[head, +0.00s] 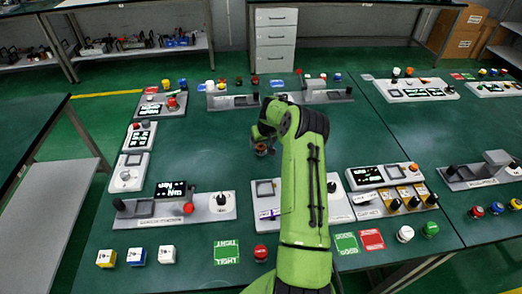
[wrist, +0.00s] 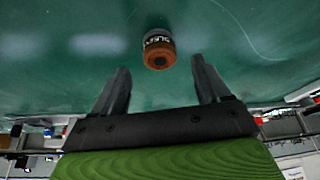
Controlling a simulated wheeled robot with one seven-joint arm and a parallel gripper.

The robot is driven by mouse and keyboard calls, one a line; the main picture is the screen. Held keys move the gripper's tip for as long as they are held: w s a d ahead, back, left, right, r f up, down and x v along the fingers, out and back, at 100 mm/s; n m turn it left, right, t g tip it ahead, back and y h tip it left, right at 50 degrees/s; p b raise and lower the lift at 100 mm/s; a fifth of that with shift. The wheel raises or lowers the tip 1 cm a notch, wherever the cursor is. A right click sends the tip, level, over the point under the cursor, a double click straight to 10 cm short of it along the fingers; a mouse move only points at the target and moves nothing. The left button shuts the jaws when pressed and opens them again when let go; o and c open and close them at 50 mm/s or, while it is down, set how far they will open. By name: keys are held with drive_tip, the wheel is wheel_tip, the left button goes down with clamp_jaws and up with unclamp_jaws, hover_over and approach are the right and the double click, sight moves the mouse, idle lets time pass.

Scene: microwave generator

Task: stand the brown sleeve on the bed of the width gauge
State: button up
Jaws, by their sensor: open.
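The brown sleeve (wrist: 158,50) stands on the green table in the wrist view, with a dark band with white lettering around it and a brown end towards me. In the head view it shows as a small brown and dark piece (head: 262,149) just by my gripper (head: 261,139), partly hidden by it. My gripper also shows in the wrist view (wrist: 160,88), open and empty, its two fingers either side of and short of the sleeve. A long grey gauge-like fixture (head: 175,210) with a display and black knob lies at front left; its label is too small to read, so I cannot tell whether it is the width gauge.
Similar long fixtures lie at the back (head: 280,97) and far right (head: 483,175). White panels (head: 132,173) line the left side. Coloured buttons and red and green cards (head: 372,239) lie along the front. The table between the left panels and my arm is clear.

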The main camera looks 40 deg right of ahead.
sight(261, 146)
drive_tip(key=x, duration=0.4)
drive_tip(key=shift+w+d+f, duration=0.1)
drive_tip(key=shift+w+f, duration=0.05)
drive_tip(key=shift+f, duration=0.2)
drive_tip(key=shift+r, duration=0.1)
drive_tip(key=shift+c, duration=0.4)
drive_tip(key=c, duration=1.2)
